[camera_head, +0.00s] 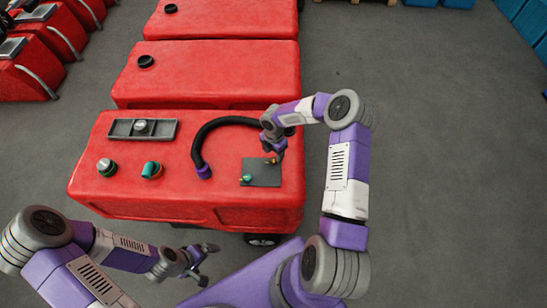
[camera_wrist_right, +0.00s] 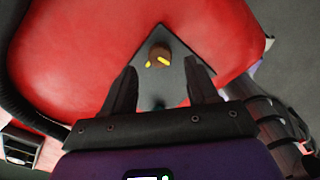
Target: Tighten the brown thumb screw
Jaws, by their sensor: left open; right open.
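The brown thumb screw (camera_wrist_right: 158,55) stands on a dark grey plate (camera_wrist_right: 178,82) on the red tank. It has a yellow marking across it and lies just beyond the fingertips in the right wrist view. In the head view, the brown thumb screw (camera_head: 273,160) is partly hidden by my right gripper (camera_head: 275,150), which hangs above the plate (camera_head: 262,172). My right gripper (camera_wrist_right: 160,76) is open, with its two fingers on either side of the line to the screw and nothing between them. My left gripper (camera_head: 206,264) is open and empty, in front of the tank.
A green screw (camera_head: 246,179) sits on the plate's near left corner. A black hose (camera_head: 200,142) arches beside the plate. Knobs (camera_head: 152,170) and a recessed panel (camera_head: 118,128) are on the tank's left. More red tanks (camera_head: 205,75) stand behind; the floor at right is clear.

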